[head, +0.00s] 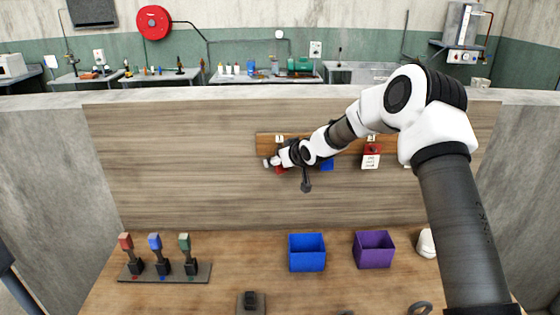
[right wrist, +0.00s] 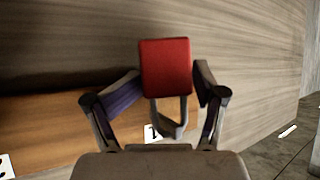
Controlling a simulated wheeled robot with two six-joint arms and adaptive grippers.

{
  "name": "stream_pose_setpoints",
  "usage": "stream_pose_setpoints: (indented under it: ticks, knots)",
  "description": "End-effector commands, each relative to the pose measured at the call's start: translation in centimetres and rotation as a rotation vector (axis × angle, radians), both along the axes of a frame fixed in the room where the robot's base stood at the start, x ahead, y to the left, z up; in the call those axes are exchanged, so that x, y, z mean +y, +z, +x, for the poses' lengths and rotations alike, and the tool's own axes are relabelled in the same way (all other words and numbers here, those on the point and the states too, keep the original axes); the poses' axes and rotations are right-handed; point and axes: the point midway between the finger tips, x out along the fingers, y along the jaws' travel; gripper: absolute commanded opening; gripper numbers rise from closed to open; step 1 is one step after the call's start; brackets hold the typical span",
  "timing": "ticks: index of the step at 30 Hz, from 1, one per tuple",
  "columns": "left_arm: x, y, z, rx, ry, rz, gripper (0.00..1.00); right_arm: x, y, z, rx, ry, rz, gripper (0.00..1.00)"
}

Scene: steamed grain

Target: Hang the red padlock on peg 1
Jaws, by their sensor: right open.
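A red padlock (right wrist: 166,66) is between the two fingers of my right gripper (right wrist: 170,75) in the right wrist view, its grey shackle towards the palm. The fingers stand apart on either side of it; whether either touches is unclear. A white label with a 1 (right wrist: 152,133) is beside the shackle. In the head view the padlock (head: 280,169) shows partly under label 1 (head: 279,138) on the orange-brown peg board (head: 265,145). My right gripper (head: 290,158) covers much of it. The peg itself is hidden, so I cannot tell how the shackle sits on it. My left gripper is out of view.
Another red item with a white tag (head: 371,160) hangs farther right, and a blue item (head: 327,165) shows behind my arm. A blue bin (head: 306,263) and a purple bin (head: 374,260) stand on the table below. A rack (head: 193,279) with red, blue and green-topped pieces stands left.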

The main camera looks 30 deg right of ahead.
Motion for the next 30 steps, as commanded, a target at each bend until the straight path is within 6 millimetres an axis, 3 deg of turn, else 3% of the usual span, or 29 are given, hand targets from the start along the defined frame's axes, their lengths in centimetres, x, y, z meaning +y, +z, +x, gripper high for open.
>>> stream_pose_setpoints:
  ticks: [8,21,30]
  knots:
    - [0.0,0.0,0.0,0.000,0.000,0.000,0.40,0.0,0.3,-0.6,0.002,-0.001,0.003,0.70]
    - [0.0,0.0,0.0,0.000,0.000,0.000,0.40,0.1,3.6,-5.2,-0.001,-0.002,0.005,0.70]
    - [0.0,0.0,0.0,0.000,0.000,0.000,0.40,0.1,4.3,-6.4,0.002,0.000,0.001,0.70]
